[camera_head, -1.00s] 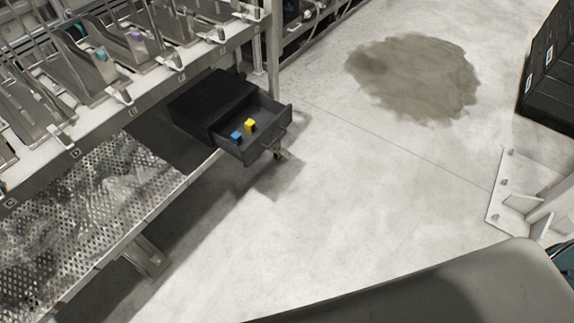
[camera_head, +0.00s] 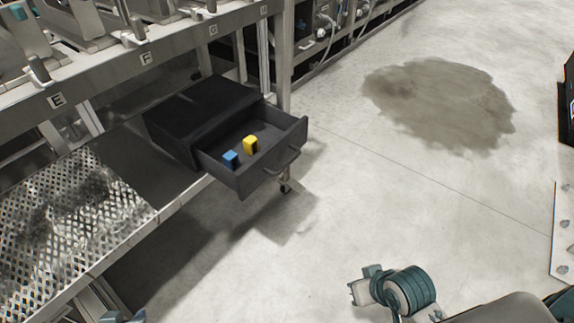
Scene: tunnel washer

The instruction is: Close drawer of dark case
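The dark case (camera_head: 203,108) sits on the lower shelf of the metal rack, at its right end. Its drawer (camera_head: 278,169) is pulled out toward the lower right, past the shelf edge. A bar handle (camera_head: 282,163) is on the drawer's front. A blue block (camera_head: 231,159) and a yellow block (camera_head: 250,144) lie inside the drawer. Only a small teal and grey piece of my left gripper (camera_head: 123,316) shows at the bottom edge, well below the case and apart from it. Its fingers cannot be made out. My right arm shows at the bottom right, with no gripper fingers visible.
The perforated shelf (camera_head: 129,207) extends left of the case. A rack post (camera_head: 284,60) stands just behind the drawer. A caster (camera_head: 285,187) shows below the drawer. The floor in front is clear, with a dark stain (camera_head: 440,105) farther back.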

